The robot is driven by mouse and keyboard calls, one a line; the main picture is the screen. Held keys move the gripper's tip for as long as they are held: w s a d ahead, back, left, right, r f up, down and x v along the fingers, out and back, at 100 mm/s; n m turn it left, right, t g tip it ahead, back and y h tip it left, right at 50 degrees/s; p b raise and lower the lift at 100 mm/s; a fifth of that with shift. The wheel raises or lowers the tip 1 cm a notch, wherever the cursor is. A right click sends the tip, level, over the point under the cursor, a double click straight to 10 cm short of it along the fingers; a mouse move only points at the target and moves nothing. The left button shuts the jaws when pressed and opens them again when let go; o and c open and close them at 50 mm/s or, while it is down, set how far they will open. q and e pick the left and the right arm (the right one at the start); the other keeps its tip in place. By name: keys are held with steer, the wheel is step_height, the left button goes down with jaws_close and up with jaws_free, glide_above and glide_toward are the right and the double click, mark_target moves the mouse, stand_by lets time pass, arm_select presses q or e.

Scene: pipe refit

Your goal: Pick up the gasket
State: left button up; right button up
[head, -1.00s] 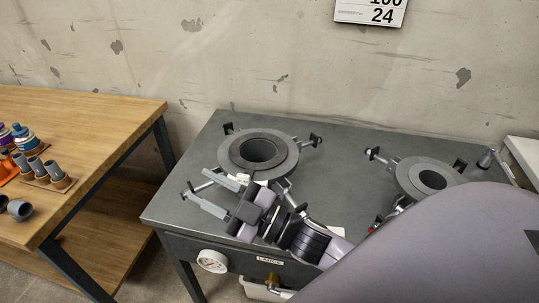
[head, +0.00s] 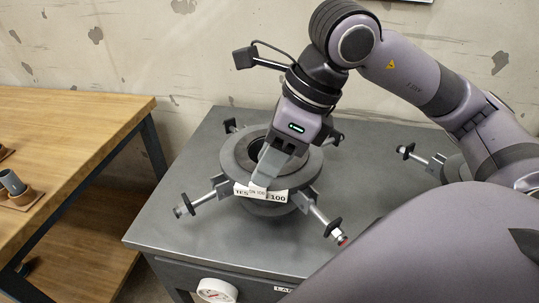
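The gasket appears to be the thin dark ring (head: 235,153) on top of the large grey flange (head: 309,172), around its central bore. My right gripper (head: 262,176) is above the front of the ring, pointing down. Its grey fingers reach to the rim just behind the small tag. The fingers overlap in this view, so I cannot tell whether they are shut on the gasket. The gripper hides part of the ring. My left gripper is not in view.
The flange stands on a grey metal table (head: 165,229) with clamp arms (head: 326,221) sticking out around it. A second flange (head: 455,166) to the right is mostly hidden by my arm. A wooden bench (head: 75,130) stands at left.

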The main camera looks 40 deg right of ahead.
steer(key=shift+t+h, duration=0.3)
steer(key=shift+h, duration=0.2)
steer(key=w+f, duration=0.1)
steer(key=f, duration=0.1)
steer(key=w+f, duration=0.1)
steer(key=f, duration=0.3)
steer(key=shift+w+d+f, duration=0.15)
steer(key=shift+w+f, duration=0.05)
steer(key=shift+w, duration=0.2)
jaws_close()
